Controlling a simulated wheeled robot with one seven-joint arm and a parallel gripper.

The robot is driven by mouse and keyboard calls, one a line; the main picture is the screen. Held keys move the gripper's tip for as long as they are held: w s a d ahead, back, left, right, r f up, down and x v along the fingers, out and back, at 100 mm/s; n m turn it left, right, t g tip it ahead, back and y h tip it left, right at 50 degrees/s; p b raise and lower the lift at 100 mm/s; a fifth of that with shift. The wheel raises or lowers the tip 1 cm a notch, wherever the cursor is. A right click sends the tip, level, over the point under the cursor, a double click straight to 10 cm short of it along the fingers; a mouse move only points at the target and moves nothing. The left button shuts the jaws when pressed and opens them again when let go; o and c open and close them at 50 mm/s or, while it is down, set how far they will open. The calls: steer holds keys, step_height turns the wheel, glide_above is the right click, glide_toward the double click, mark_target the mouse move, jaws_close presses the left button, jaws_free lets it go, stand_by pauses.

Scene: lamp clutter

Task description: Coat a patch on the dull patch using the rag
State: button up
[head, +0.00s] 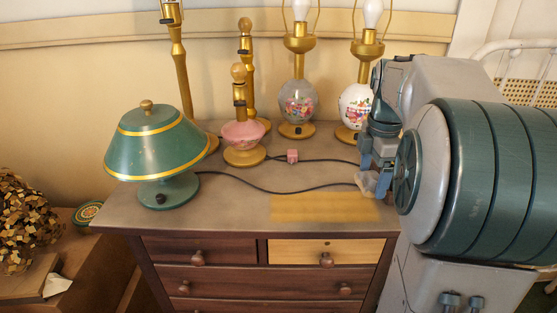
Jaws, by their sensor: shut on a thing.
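A yellowish rectangular patch (318,208), which looks like the dull patch, lies at the front right of the dresser top (232,205). My gripper (374,172) points down over the right side of the dresser top, just behind the patch's right end. It is shut on a small crumpled cream rag (368,184). The rag is at or close above the surface; I cannot tell whether it touches. My arm hides part of the dresser's right edge.
A green lamp (156,150) stands at the left, a pink lamp (243,135) in the middle. Floral lamps (297,105) (355,103) stand behind. A dark cord (270,189) runs behind the patch, and a pink plug (292,156) lies farther back.

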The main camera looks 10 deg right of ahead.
steer(key=shift+r+p, duration=1.1)
steer(key=shift+r, duration=0.6)
